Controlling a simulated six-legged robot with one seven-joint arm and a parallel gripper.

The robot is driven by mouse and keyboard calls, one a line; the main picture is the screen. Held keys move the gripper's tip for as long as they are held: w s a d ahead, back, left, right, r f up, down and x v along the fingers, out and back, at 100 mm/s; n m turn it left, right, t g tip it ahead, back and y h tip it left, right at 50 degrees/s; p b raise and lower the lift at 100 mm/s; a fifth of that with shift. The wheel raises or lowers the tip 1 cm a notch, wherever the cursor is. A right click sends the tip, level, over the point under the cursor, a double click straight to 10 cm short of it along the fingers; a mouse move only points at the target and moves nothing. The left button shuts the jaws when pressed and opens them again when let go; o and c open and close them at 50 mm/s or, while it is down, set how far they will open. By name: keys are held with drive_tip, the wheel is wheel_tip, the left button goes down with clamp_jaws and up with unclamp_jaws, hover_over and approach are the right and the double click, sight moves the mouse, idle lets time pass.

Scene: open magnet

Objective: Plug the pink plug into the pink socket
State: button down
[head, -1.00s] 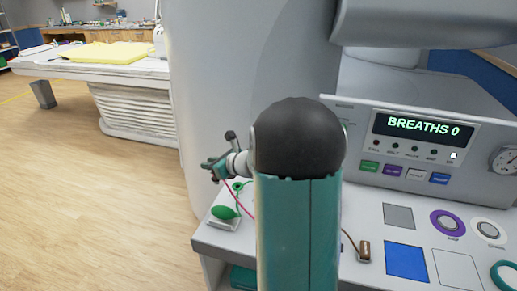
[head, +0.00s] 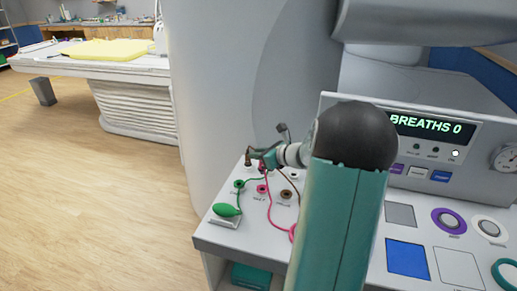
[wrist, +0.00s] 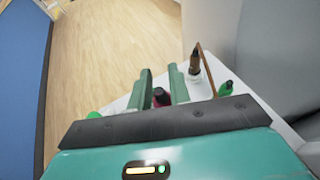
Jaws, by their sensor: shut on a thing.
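My gripper (head: 258,155) is shut on the pink plug, just above the back of the white console top. The plug's dark pink body (wrist: 161,97) shows between my two green fingers in the wrist view. In the head view only a small pink bit (head: 263,168) shows below the fingers. The pink socket (head: 262,189) is a pink ring on the console, below my gripper in the picture. A pink cable (head: 270,215) runs down from there towards the front. I cannot tell how far the plug's tip is from the socket.
A green socket (head: 239,184) and a brown socket (head: 286,195) flank the pink one. A green bulb (head: 225,210) lies at the console's left edge. An upright brown piece (wrist: 196,60) stands near my fingers. The large grey housing (head: 210,100) rises behind.

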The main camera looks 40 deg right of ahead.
drive_tip(key=shift+f, duration=2.9)
drive_tip(key=shift+s+f, duration=0.1)
drive_tip(key=shift+f, duration=1.3)
drive_tip(key=c, duration=1.2)
unclamp_jaws()
drive_tip(key=v, duration=1.3)
drive_tip(key=shift+s, duration=0.4)
drive_tip(key=shift+r, duration=0.15)
